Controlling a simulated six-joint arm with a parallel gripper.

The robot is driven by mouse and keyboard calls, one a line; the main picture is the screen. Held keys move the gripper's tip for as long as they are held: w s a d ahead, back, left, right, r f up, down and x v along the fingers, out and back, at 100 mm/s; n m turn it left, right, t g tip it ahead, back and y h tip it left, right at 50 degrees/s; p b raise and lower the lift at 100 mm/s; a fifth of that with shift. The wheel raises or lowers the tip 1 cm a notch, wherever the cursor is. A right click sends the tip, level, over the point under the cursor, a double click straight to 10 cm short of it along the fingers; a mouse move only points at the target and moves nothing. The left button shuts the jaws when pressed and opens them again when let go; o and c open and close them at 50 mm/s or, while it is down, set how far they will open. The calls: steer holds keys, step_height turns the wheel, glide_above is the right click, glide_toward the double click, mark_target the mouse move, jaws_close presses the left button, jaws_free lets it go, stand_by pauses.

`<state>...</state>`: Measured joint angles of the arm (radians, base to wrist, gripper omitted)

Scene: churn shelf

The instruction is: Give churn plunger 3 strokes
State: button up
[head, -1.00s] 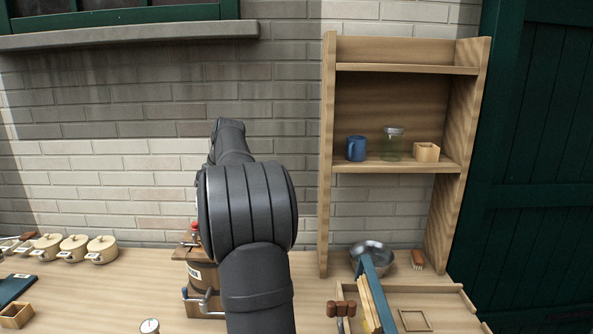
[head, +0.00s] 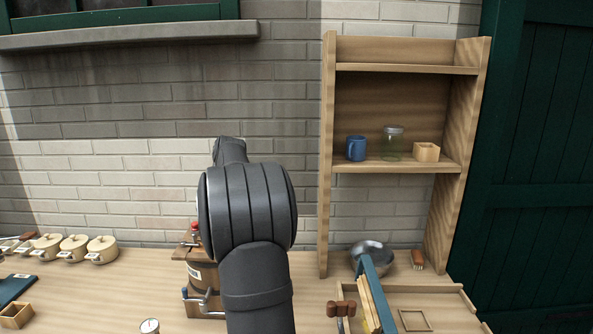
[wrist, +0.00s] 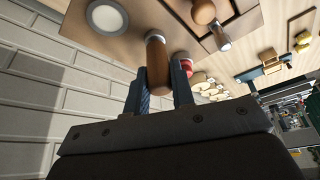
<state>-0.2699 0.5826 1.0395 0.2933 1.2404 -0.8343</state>
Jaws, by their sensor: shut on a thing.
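The churn (head: 203,274) stands on the bench in the head view, a dark wooden barrel on a base, half hidden behind my arm. In the wrist view my gripper (wrist: 160,88) is shut on a brown wooden handle (wrist: 157,62), which I take to be the churn plunger. The handle runs between the two fingers. My arm hides the gripper and handle in the head view, so the plunger's height above the churn cannot be read there.
A red knob (head: 195,226) and a metal crank (head: 205,304) are close beside my arm. Cream pots (head: 102,249) stand to the left. A wooden shelf (head: 327,200), a metal bowl (head: 381,262) and a tray (head: 455,314) are to the right.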

steer(key=shift+f, duration=0.25)
steer(key=shift+r, duration=2.7)
steer(key=shift+f, duration=0.1)
steer(key=shift+f, duration=2.55)
